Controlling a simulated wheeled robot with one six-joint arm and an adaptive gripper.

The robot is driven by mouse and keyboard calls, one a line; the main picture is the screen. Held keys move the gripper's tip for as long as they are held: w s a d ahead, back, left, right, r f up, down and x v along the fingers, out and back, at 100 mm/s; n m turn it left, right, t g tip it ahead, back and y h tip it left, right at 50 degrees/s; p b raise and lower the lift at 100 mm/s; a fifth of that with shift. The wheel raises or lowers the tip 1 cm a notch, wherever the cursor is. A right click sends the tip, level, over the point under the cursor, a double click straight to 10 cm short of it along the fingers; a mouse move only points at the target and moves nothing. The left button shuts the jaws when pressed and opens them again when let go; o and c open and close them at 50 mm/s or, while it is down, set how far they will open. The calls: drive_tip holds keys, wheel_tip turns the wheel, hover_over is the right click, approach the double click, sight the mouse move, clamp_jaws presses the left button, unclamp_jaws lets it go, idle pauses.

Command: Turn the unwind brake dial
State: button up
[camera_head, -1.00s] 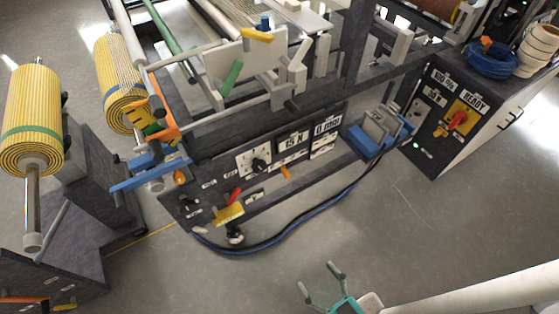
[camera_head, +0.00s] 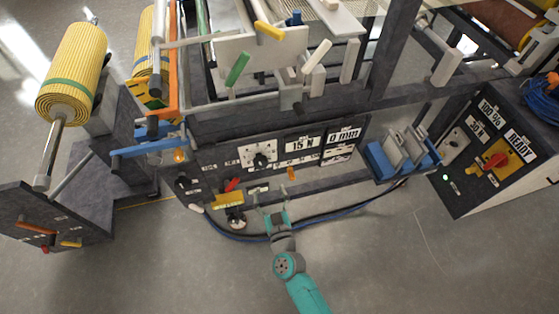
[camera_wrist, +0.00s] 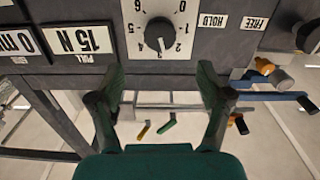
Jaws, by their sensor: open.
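The brake dial is a black knob (camera_head: 261,160) on a white numbered plate on the dark front panel of the machine. In the wrist view the knob (camera_wrist: 159,33) shows upside down, with the scale numbers around it. My gripper (camera_head: 270,191) is in front of and a little below the panel. In the wrist view my gripper (camera_wrist: 162,80) is open and empty. Its two fingers stand apart, one on each side below the dial plate, and the knob lies beyond them, between their lines. I see no contact with the knob.
A "15 N" display (camera_head: 303,143) and a "0 mm" display (camera_head: 344,135) sit right of the dial. A blue tray (camera_head: 385,160) juts out at right. Dark cables run along the floor below.

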sight(261, 165)
drive_tip(key=x, duration=1.2)
drive_tip(key=shift+w, duration=0.25)
drive_tip(key=shift+r, duration=0.1)
drive_tip(key=c, duration=1.2)
